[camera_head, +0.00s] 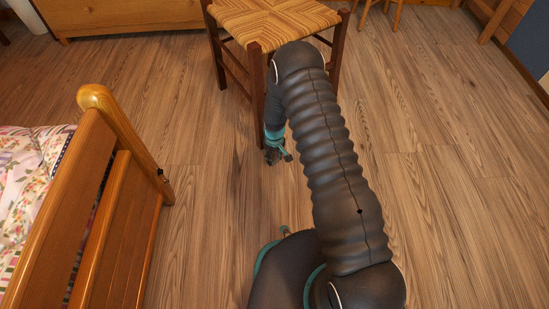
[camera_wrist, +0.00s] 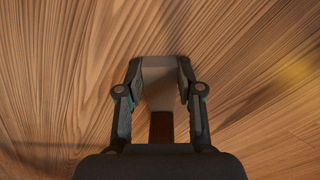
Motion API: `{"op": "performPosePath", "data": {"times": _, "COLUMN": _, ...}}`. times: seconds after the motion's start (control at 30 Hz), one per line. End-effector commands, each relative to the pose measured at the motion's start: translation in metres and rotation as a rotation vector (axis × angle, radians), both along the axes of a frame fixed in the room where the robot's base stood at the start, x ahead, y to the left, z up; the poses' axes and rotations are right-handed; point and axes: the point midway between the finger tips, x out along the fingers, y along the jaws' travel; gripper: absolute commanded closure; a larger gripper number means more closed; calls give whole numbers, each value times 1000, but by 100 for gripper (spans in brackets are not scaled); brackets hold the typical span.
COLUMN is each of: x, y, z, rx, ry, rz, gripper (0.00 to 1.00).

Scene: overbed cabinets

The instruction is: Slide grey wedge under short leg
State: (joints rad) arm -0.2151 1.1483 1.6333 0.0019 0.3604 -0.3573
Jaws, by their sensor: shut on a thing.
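A stool with a woven straw seat (camera_head: 270,20) and dark wooden legs stands at the top of the head view. Its front leg (camera_head: 257,90) comes down just beside my gripper (camera_head: 277,156), which is low, near the floor. In the wrist view my gripper (camera_wrist: 158,75) is shut on the grey wedge (camera_wrist: 159,85), which lies between the two fingers. A dark brown leg (camera_wrist: 161,126) shows just below the wedge in that view. I cannot tell whether the wedge touches the leg or is under it. The wedge is not discernible in the head view.
A wooden bed frame (camera_head: 100,190) with flowered bedding (camera_head: 25,180) stands at the left. A wooden drawer unit (camera_head: 120,15) is at the back left. The plank floor (camera_head: 460,190) is clear on the right. My arm hides part of the stool.

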Motion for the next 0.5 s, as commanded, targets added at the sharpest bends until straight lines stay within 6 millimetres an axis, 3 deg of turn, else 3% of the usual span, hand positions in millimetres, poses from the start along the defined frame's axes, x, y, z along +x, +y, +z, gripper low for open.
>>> {"op": "performPosePath", "data": {"times": 0.37, "x": 4, "y": 3, "z": 0, "rx": 1, "ry": -1, "rz": 0, "gripper": 87}}
{"op": "performPosePath", "data": {"times": 0.4, "x": 4, "y": 3, "z": 0, "rx": 1, "ry": -1, "rz": 0, "gripper": 54}}
{"op": "performPosePath", "data": {"times": 0.5, "x": 4, "y": 3, "z": 0, "rx": 1, "ry": -1, "rz": 0, "gripper": 34}}
